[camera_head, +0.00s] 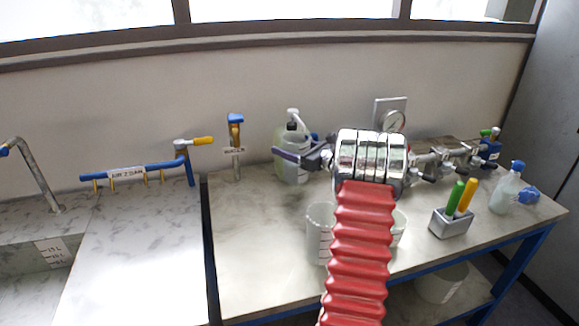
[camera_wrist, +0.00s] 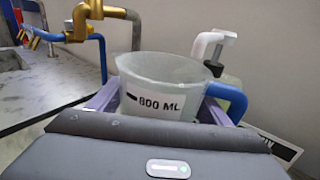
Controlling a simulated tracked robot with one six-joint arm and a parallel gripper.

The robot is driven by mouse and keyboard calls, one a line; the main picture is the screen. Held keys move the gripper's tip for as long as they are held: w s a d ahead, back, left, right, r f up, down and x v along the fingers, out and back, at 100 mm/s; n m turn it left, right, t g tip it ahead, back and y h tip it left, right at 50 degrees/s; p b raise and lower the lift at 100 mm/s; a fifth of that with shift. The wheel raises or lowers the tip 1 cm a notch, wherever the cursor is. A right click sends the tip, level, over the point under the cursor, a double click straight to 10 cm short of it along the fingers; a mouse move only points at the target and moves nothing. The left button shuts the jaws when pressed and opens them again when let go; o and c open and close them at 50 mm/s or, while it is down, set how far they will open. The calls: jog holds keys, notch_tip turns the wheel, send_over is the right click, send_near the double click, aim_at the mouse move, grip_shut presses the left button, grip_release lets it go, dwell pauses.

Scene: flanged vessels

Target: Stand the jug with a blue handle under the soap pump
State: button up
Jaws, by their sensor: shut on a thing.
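The jug with a blue handle (camera_wrist: 162,92) is upright between the purple fingers of my gripper (camera_wrist: 160,108) in the wrist view, marked 800 ML. Its blue handle (camera_wrist: 230,97) points right. The white soap pump (camera_wrist: 213,44) shows behind and right of the jug; the gap between them is hard to judge. In the head view the soap pump (camera_head: 293,117) tops a pale green bottle (camera_head: 286,172) by the wall. My gripper (camera_head: 300,155) is in front of this bottle, shut on the jug, which is mostly hidden there.
Translucent measuring vessels (camera_head: 319,236) stand partly behind my red arm. A holder (camera_head: 451,223) with green and yellow handles and a wash bottle (camera_head: 507,192) are at right. A blue pipe (camera_head: 135,172) and tap (camera_head: 235,135) are left. The left table area (camera_head: 250,250) is clear.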

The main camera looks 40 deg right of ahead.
aim_at(290, 165)
jog(key=shift+f, duration=1.45)
jog(key=shift+f, duration=2.15)
jog(key=o, duration=1.3)
jog(key=shift+f, duration=0.15)
jog(key=s+d, duration=0.1)
jog(key=s, duration=1.1)
jog(key=shift+r, duration=0.4)
